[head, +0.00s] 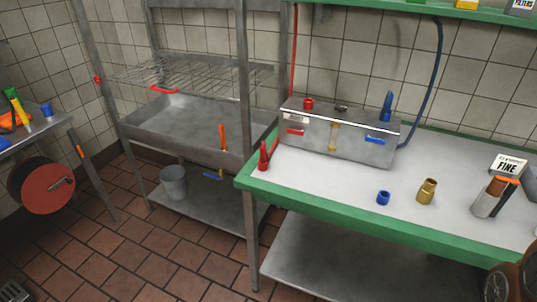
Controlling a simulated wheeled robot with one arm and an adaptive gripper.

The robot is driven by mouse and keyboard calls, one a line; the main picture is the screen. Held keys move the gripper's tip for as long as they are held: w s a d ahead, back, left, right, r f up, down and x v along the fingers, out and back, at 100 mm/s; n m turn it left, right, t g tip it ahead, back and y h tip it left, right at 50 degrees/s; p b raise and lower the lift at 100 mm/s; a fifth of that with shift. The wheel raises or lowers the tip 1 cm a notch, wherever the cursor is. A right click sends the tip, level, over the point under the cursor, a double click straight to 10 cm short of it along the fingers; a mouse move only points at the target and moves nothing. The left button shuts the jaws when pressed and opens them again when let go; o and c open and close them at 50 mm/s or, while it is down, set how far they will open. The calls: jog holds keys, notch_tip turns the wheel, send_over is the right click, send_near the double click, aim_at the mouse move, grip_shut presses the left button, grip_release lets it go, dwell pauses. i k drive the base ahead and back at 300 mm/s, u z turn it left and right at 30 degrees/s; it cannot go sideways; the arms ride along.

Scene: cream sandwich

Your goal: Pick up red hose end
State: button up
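The red hose end (263,157) is a small red tapered piece at the left end of the green-edged table (330,238). It stands roughly upright near the table's corner, just left of the grey metal box. A thin red hose (294,60) comes down the wall behind the box's left side, and a red length runs toward the hose end. Part of the hose's path is hidden behind the box. My gripper is not recognisable in the head view, and nothing is seen touching the hose end.
The metal box (320,150) has red, brass and blue fittings. A blue hose (438,70) hangs to its right. A blue fitting (383,198), a brass fitting (427,191) and a grey holder (487,203) stand on the table. A shelf post (245,110) rises close left of the hose end.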

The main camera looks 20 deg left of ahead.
aim_at(263, 149)
jog(key=u, duration=1.8)
jog(key=k, duration=0.65)
jog(key=u, duration=0.7)
jog(key=i, duration=1.6)
jog(key=z, duration=0.65)
